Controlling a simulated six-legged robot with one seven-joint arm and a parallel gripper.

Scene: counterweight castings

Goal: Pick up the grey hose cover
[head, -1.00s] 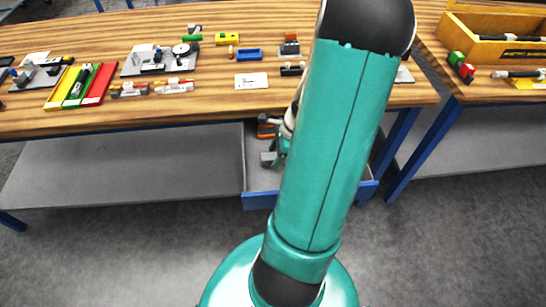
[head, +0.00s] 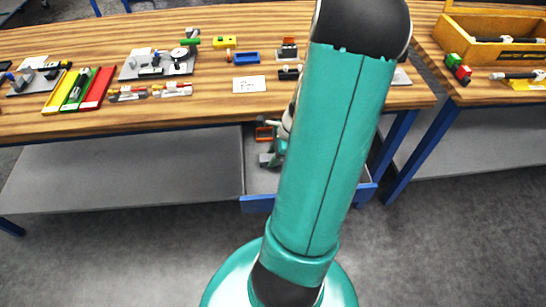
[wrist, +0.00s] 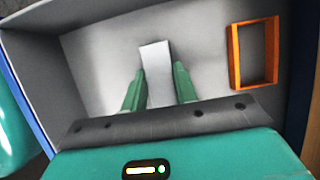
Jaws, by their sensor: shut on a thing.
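The grey hose cover (wrist: 155,62) shows in the wrist view as a pale grey, plain block. It stands between the two green fingers of my gripper (wrist: 160,70), which are shut on it. Its far end sticks out past the fingertips, and its near end is hidden by the gripper body. In the head view the cover (head: 265,159) shows as a small grey piece inside the open drawer, beside my gripper (head: 278,153). My arm hides much of the gripper there. I cannot tell whether the cover touches the drawer floor.
The drawer (head: 257,203) has a blue front and grey walls under the wooden bench (head: 210,104). An orange open frame (wrist: 235,58) lies to the right of the cover in the wrist view. The bench edge overhangs the drawer's back. Parts and trays lie on the bench top.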

